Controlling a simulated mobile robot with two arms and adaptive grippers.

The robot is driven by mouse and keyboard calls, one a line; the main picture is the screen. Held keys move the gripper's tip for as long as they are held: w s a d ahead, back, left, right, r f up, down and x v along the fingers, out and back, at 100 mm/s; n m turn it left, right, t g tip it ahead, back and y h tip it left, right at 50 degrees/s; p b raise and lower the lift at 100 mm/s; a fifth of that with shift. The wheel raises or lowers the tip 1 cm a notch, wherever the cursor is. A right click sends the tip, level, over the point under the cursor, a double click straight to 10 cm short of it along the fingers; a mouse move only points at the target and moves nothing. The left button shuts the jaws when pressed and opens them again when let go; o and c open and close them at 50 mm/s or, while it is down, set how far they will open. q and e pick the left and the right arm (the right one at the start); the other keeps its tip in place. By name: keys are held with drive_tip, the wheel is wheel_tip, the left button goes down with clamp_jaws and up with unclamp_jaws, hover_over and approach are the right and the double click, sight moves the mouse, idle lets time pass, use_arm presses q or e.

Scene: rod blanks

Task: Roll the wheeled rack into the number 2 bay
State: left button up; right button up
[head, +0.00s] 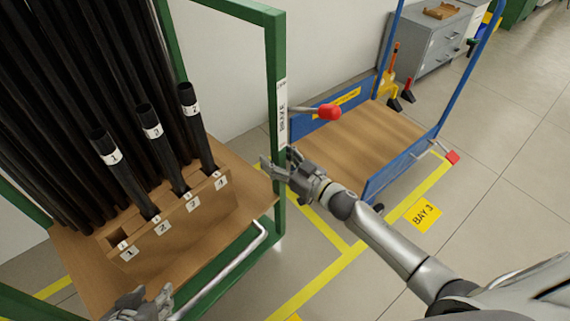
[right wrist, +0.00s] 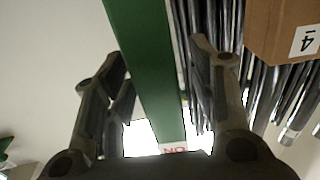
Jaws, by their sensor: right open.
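The green-framed rack (head: 275,75) stands at the left, with a wooden shelf (head: 75,245) full of long dark rods. A red-knobbed lever (head: 328,112) sticks out to the right of its front post, by a label reading BRAKE (head: 282,112). My right gripper (head: 277,168) is open at that post, below the lever. In the right wrist view the green post (right wrist: 145,65) passes between its spread fingers (right wrist: 165,85). My left gripper (head: 140,303) is at the bottom edge beside the rack's grey handle bar (head: 235,262); its grip is unclear. The rack's wheels are hidden. No number 2 bay sign is readable.
A blue cart (head: 385,130) with a wooden deck stands right of the rack, by a yellow BAY 3 floor sign (head: 422,213). Yellow floor lines (head: 330,278) run between them. A grey cabinet (head: 425,55) stands behind. The floor at right is clear.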

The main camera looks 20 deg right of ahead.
drive_tip(key=shift+w, duration=0.1)
drive_tip(key=shift+c, duration=0.2)
clamp_jaws()
idle(0.5)
